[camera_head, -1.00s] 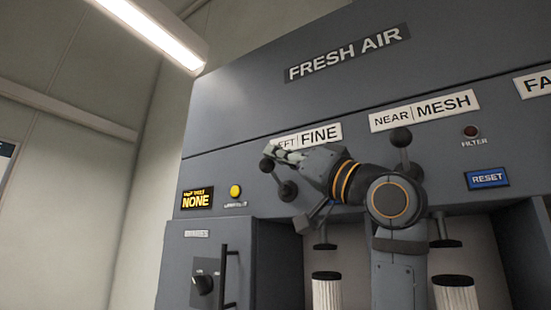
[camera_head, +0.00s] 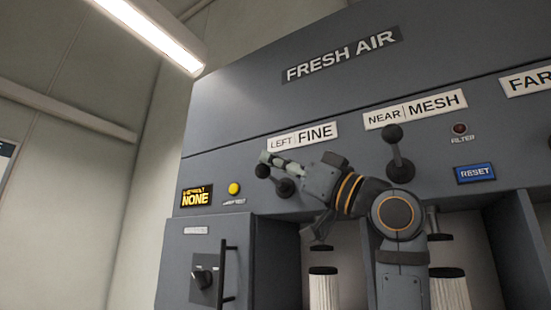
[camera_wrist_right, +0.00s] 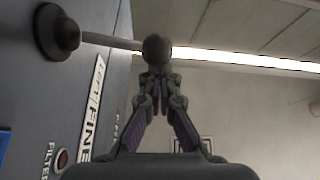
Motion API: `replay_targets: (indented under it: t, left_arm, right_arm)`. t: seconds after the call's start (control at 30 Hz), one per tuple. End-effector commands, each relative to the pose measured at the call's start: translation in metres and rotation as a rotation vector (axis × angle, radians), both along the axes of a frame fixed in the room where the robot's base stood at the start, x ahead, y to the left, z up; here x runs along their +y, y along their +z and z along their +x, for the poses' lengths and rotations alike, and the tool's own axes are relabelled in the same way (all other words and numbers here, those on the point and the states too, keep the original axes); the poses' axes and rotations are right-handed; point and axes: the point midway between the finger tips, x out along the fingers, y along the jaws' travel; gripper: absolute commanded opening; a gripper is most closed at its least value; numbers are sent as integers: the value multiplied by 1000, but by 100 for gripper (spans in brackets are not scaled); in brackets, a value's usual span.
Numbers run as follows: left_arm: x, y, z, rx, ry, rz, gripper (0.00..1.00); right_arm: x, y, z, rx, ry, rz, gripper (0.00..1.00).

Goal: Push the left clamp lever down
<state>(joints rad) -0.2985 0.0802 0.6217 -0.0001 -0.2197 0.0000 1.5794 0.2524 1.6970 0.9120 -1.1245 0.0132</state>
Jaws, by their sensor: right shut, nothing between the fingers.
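The left clamp lever (camera_head: 262,171) is a dark rod with a black ball knob, below the LEFT FINE label (camera_head: 303,137). It slants out up and to the left from its round base (camera_head: 285,187). My right gripper (camera_head: 267,158) is shut and empty, with its fingertips just above the knob, seemingly touching it. In the right wrist view the knob (camera_wrist_right: 157,48) sits right at the fingertips, with the lever's base (camera_wrist_right: 57,30) at upper left. Below the lever, a dark clamp pad is partly hidden behind my right arm. My left gripper is out of view.
The NEAR MESH lever (camera_head: 393,133) stands upright to the right, close to my right arm. White pleated filter cartridges (camera_head: 324,290) sit in the bays below. A yellow button (camera_head: 234,188), a blue RESET button (camera_head: 475,173) and a door handle (camera_head: 226,270) are on the panel.

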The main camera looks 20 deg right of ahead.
Motion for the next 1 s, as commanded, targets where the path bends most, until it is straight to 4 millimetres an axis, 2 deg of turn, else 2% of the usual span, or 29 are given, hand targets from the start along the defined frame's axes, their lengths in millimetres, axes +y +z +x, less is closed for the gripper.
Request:
replay_targets:
  t: [0.1,0.5,1.0]
  left_arm:
    - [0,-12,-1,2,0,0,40]
    - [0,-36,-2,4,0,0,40]
    - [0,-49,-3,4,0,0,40]
  right_arm:
    - [2,-14,-1,1,0,0,0]
    - [3,-42,-2,3,1,2,0]
    - [0,-59,1,4,0,1,0]
